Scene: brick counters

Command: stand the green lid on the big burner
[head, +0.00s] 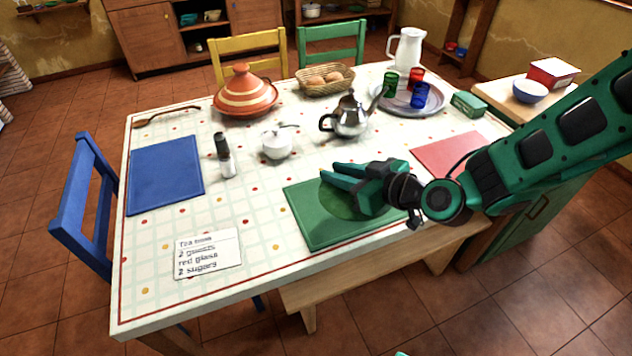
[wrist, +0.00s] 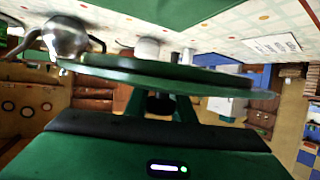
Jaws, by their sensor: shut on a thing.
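The green lid (wrist: 200,78) shows edge-on in the wrist view as a thin green disc across the jaws. My gripper (head: 328,177) is shut on it, over the green placemat (head: 312,225) on the table. In the head view the lid (head: 345,204) is a dark green round shape against the mat, partly hidden by my gripper. The gap between lid and mat is hard to judge. I see no burner in either view.
The table (head: 280,262) holds a metal teapot (head: 350,118), a white sugar bowl (head: 277,144), an orange tagine (head: 245,95), a bread basket (head: 325,80) and a tray (head: 402,106) with coloured glasses. A note card (head: 208,254) lies front left. The front left tabletop is mostly clear.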

